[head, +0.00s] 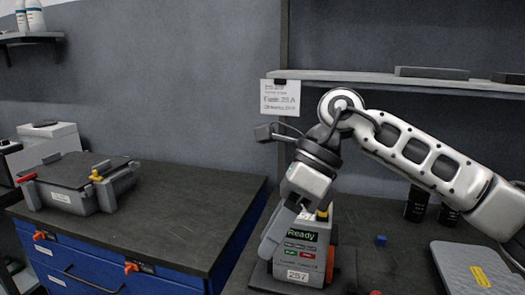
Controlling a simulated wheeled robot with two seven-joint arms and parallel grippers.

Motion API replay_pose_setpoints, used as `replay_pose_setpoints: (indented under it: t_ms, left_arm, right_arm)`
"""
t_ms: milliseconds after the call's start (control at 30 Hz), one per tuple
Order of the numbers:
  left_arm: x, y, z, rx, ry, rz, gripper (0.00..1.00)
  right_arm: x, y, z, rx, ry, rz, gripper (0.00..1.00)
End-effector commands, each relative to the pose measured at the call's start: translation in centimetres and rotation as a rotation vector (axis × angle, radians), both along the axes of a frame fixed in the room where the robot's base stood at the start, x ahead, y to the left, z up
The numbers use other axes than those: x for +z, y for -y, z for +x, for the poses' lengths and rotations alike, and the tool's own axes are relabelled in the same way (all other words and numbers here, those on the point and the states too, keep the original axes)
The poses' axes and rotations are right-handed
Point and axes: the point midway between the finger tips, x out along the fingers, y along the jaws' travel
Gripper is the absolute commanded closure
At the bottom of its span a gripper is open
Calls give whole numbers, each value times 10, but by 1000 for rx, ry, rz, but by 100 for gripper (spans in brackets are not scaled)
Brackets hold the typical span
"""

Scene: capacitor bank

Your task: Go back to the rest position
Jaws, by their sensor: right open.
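My right arm comes in from the right, and my right gripper (272,240) points down at the left front of a small grey device (300,255). The device has a green "Ready" display, several small buttons and a "257" label, and stands on a dark base. The gripper's jaws are open, with nothing visible between them; they overlap the device's left edge, and I cannot tell whether they touch it. My left gripper is not in the picture.
A grey case (75,185) with red and yellow parts sits on the blue cabinet's dark top (190,205), which is otherwise clear. A small blue cube (381,240), dark cylinders (417,204) and a grey flat case (478,268) are on the right bench. A shelf (430,83) runs behind my arm.

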Motion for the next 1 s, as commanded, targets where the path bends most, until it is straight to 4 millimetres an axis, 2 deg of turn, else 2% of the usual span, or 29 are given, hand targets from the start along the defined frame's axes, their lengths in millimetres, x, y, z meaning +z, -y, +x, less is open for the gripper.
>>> replay_pose_setpoints:
  t_ms: [33,100,200,300,400,467,533,633,667,767,800,867,900,1000]
  left_arm:
    - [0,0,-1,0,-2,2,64]
    - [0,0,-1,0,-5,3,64]
    - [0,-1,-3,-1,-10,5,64]
    - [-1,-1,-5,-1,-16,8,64]
    - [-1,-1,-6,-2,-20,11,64]
    - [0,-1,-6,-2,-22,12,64]
    - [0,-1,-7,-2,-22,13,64]
    - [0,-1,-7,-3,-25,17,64]
    - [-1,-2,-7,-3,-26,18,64]
    - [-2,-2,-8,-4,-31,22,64]
    - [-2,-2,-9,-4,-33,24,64]
    - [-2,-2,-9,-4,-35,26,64]
    - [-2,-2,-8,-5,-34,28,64]
    - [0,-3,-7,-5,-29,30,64]
  right_arm:
    - [-8,-16,-11,2,-65,84,57]
    - [-13,-40,-28,-12,-172,228,57]
    - [-9,-73,-52,-76,-384,478,57]
    - [5,-91,-63,-198,-634,733,57]
    - [18,-92,-56,-368,-898,959,57]
    - [19,-85,-45,-491,-1059,1076,57]
    - [13,-70,-29,-655,-1252,1198,57]
    - [-16,-39,-5,-922,-1524,1336,57]
    - [-29,-28,1,-1010,-1605,1368,57]
    - [-85,9,10,-1325,-1868,1442,57]
    - [-111,25,8,-1460,-1968,1456,57]
    - [-151,47,-2,-1658,-2106,1458,57]
    - [-176,60,-11,1749,2142,-1421,57]
    - [-232,86,-44,1720,1945,-1156,57]
